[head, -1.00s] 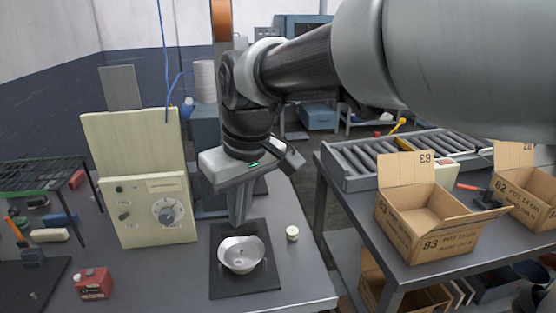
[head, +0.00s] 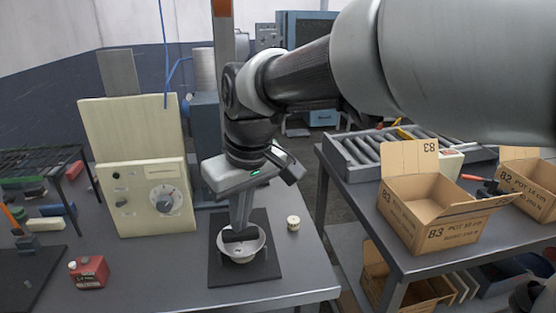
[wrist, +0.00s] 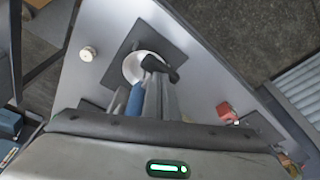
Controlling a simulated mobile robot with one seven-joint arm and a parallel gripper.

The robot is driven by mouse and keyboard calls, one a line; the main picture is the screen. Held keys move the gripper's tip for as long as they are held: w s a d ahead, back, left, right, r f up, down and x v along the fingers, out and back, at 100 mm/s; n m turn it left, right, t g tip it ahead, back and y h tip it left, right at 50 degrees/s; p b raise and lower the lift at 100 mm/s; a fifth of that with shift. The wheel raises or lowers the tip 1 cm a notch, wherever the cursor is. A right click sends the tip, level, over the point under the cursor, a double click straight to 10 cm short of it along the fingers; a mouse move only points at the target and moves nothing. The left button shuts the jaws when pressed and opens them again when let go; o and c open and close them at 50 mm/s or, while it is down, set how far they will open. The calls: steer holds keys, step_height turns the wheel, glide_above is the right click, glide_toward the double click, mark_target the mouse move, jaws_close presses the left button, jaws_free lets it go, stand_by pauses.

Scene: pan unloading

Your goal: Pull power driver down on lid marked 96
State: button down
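A white bowl-shaped piece (head: 240,256), possibly the lid, sits on a dark square mat (head: 215,270) on the grey bench. I can read no number on it. My gripper (head: 241,232) points down over it, with its dark fingertips at or just inside the far part of its rim. In the wrist view the fingertips (wrist: 162,70) overlap the white piece (wrist: 131,68); a black part there could be fingertip pads or something held. Whether they touch the piece is unclear. I cannot make out a power driver for certain; a blue cable (head: 166,55) hangs behind.
A small cream knob (head: 293,222) stands right of the mat. A cream control box (head: 158,200) stands behind left, and a red can (head: 89,272) is at the front left. Cardboard boxes (head: 430,235) and a roller conveyor (head: 370,155) are on the right table.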

steer(key=shift+f+b, duration=0.3)
steer(key=shift+f, duration=0.35)
steer(key=shift+r, duration=0.1)
steer(key=shift+r+p, duration=0.1)
steer(key=shift+p, duration=0.25)
steer(key=shift+s+f, duration=0.1)
steer(key=shift+f, duration=0.55)
stand_by(1.1)
step_height(320, 180, up, 27)
steer(key=p, duration=2.2)
stand_by(0.7)
steer(key=shift+d, duration=0.1)
steer(key=s+d+f+m+t+h, duration=0.1)
steer(key=s+d+m, duration=0.3)
steer(key=d, duration=0.7)
steer(key=s+d+f+m+t+h, duration=0.1)
steer(key=s+d+f+m+t, duration=0.1)
steer(key=s+d+m, duration=0.2)
steer(key=s+d, duration=0.3)
steer(key=d, duration=0.5)
steer(key=shift+s+d+f+m+t, duration=0.15)
steer(key=shift+m+t, duration=0.15)
steer(key=shift+m, duration=0.1)
